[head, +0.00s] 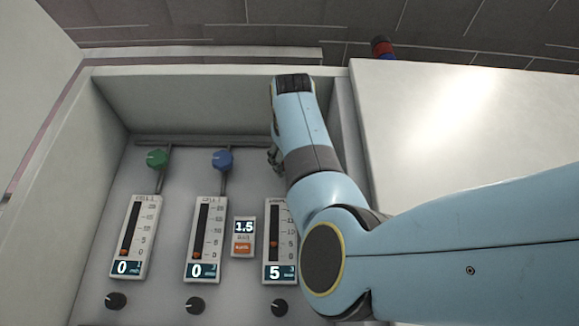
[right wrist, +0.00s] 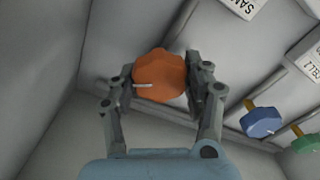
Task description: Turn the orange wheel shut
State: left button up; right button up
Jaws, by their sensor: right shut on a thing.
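The orange wheel (right wrist: 160,72) is a lobed knob with a white pointer line, seen in the right wrist view. The line points left in that picture. My right gripper (right wrist: 160,84) is shut on it, with a grey finger on each side. In the head view my right gripper (head: 275,158) is mostly behind my own blue arm, which hides the orange wheel. The right flow gauge (head: 275,243), partly covered by my arm, reads 5. My left gripper is not in view.
The left gauge (head: 129,238) and middle gauge (head: 204,240) read 0. A small display (head: 243,227) reads 1.5. Recess walls stand close around the right gripper.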

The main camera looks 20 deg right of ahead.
jog(key=shift+n, duration=0.5)
jog(key=o, duration=1.1)
jog(key=shift+a, duration=0.1)
jog(key=shift+s, duration=0.1)
jog(key=v, duration=0.7)
jog(key=shift+s, duration=0.15)
jog(key=shift+o, duration=0.2)
